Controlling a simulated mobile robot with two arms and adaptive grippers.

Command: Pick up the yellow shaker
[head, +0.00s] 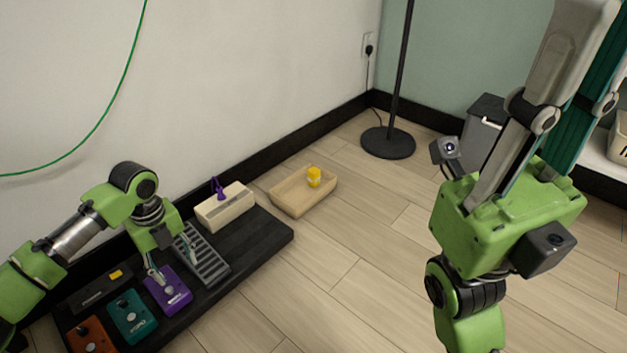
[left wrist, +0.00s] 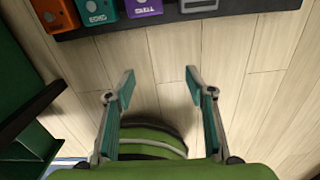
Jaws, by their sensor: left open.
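My left gripper (head: 157,276) is in the lower left of the head view, in front of the purple pedal and well to the left of the shaker. In the left wrist view my left gripper (left wrist: 159,82) is open, with nothing between its fingers. The shaker does not show in that view.
A black board (head: 268,236) on the floor carries orange, teal and purple pedals (head: 168,292), a ribbed grey pedal (head: 205,262) and a cream box (head: 226,207) with a purple thing. A lamp base (head: 388,143) stands behind. The floor in front of the board is clear.

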